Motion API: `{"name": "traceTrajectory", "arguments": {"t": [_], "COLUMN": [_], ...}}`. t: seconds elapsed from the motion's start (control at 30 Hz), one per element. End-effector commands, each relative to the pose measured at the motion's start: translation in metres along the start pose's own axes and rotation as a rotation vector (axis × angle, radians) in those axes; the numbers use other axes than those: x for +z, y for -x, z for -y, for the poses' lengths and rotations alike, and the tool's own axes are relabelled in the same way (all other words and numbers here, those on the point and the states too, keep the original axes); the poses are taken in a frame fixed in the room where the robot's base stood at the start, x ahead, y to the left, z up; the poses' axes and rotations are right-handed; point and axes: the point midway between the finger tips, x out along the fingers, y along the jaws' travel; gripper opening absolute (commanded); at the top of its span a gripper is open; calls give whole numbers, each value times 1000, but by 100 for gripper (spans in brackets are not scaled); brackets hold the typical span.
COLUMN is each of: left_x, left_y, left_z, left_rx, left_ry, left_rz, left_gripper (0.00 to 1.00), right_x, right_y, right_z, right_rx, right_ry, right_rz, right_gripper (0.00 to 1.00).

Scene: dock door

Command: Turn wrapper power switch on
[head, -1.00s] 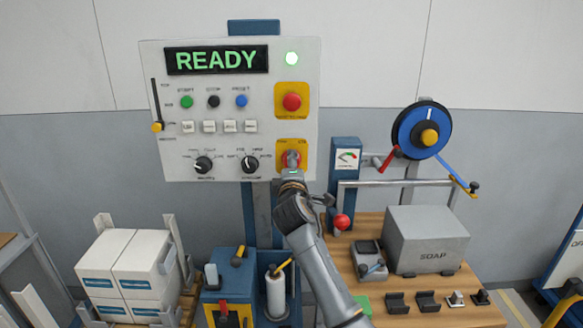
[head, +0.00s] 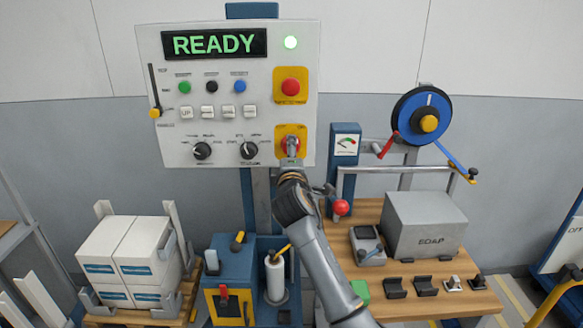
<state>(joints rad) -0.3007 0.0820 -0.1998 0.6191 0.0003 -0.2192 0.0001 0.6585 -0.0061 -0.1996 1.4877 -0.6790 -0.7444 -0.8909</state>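The power switch, a red knob on a yellow plate (head: 302,130), is at the panel's lower right. My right gripper (head: 291,148) is right at this knob and hides most of it. I cannot tell whether its fingers are closed on the knob, or which way the knob points. My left gripper is out of view.
A red emergency button (head: 290,87) sits just above on its own yellow plate. A lever with a red ball (head: 341,207) is close to my arm. A wooden bench (head: 430,305) holds a grey box (head: 425,225). White boxes (head: 130,262) are stacked at left.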

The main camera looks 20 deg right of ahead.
Motion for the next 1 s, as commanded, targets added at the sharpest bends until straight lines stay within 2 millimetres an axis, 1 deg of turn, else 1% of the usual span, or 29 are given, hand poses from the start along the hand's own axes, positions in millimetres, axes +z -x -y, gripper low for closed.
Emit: {"name": "traceTrajectory", "arguments": {"t": [0.03, 0.3, 0.4, 0.5, 0.63, 0.9, 0.97, 1.0], "left_x": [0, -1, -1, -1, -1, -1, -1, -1], "left_y": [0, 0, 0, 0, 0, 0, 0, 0], "left_z": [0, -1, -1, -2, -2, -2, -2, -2], "left_rx": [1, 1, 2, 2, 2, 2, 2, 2], "left_ry": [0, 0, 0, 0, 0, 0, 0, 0], "left_rz": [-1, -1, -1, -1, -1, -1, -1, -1], "left_gripper": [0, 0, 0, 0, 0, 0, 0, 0], "right_x": [0, 0, 0, 0, 0, 0, 0, -1], "right_y": [10, 67, 83, 94, 100, 100, 100, 99], "right_z": [1, 1, 1, 1, 1, 1, 3, 9], "right_rx": [-1, -1, -1, -1, -2, -2, -6, -16], "right_ry": [-1, -2, -1, -2, -2, -2, -2, -3], "right_rz": [-2, -2, -1, -1, 0, 0, -1, -4], "right_gripper": [66, 66, 66, 66, 66, 66, 66, 66]}}
